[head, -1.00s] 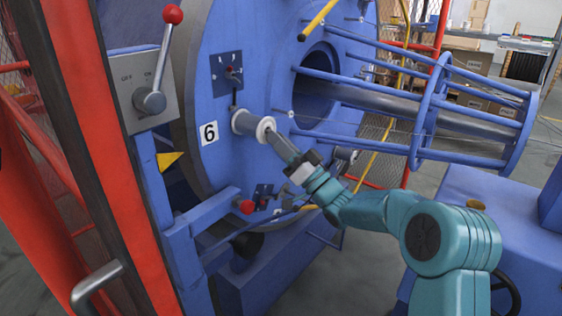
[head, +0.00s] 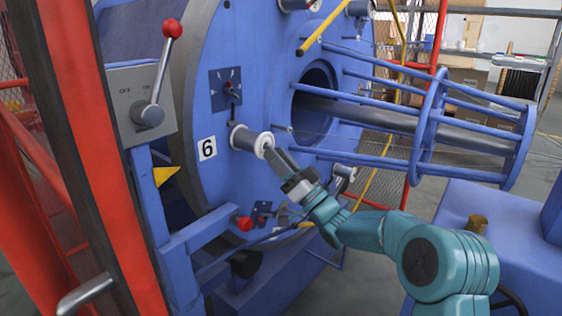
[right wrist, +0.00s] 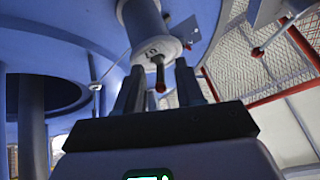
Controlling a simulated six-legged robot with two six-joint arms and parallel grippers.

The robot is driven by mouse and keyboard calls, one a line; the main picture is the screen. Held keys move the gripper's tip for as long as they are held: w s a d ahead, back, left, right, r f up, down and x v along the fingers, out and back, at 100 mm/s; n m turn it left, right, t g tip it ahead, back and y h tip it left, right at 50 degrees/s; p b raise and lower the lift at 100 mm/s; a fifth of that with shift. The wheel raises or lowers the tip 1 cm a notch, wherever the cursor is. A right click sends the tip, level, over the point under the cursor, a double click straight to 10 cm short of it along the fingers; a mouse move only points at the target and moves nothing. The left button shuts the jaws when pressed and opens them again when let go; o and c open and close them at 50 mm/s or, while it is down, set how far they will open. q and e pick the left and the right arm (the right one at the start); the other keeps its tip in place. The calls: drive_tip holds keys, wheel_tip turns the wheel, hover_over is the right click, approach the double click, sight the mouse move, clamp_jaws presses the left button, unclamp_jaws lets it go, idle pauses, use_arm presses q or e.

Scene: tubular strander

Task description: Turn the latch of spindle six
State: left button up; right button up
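Spindle six (head: 247,140) is a short grey cylinder with a white end flange, standing out from the blue drum beside the white "6" label (head: 207,148). In the right wrist view the spindle (right wrist: 146,28) shows from its end. Its latch (right wrist: 159,76) is a small dark lever with a red tip, sticking out from the flange towards my gripper. My right gripper (head: 273,157) is at the flange. In the wrist view its two fingers (right wrist: 160,92) stand apart, one on each side of the latch, with gaps visible. The fingertips overlap in the head view. My left gripper is out of view.
A blue panel with a dial (head: 232,88) sits above the spindle. A red-knobbed lever box (head: 148,115) and a red post (head: 95,150) stand at left. The blue tube cage (head: 430,130) extends right. A red knob (head: 244,223) lies below.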

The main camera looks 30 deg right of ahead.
drive_tip(key=v, duration=1.6)
drive_tip(key=shift+f+b, duration=0.2)
drive_tip(key=shift+b, duration=0.2)
